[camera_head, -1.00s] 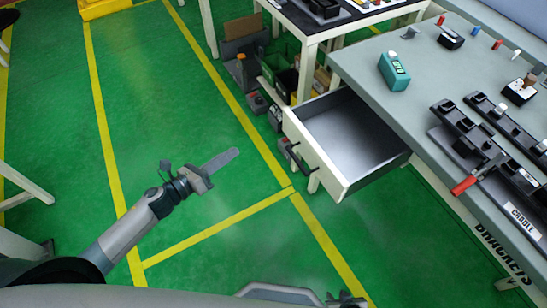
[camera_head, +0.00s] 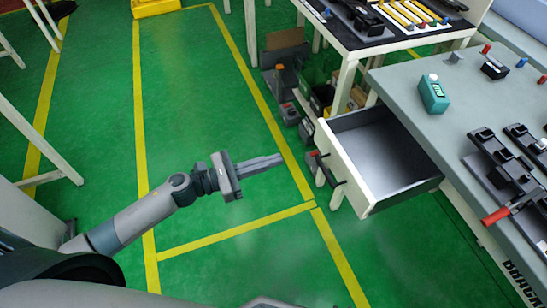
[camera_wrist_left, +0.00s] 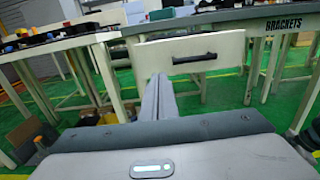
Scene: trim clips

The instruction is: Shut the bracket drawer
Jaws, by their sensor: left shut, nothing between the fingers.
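The bracket drawer (camera_head: 352,179) stands pulled out, open and empty, from the grey workbench (camera_head: 438,128) at the right. Its white front carries a dark bar handle (camera_head: 330,169). In the left wrist view the drawer front (camera_wrist_left: 222,46) and handle (camera_wrist_left: 194,59) are straight ahead. My left gripper (camera_head: 281,158) is shut and empty, its fingers pointing at the drawer front with a gap between. In the left wrist view the shut fingers (camera_wrist_left: 158,97) overlap the drawer front's left part. My right gripper does not show.
A teal device (camera_head: 434,94), dark clip fixtures (camera_head: 500,160) and a red-handled tool (camera_head: 497,216) lie on the workbench. Bins and boxes (camera_head: 290,75) stand on the floor behind the drawer. The green floor in front of the drawer is clear.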

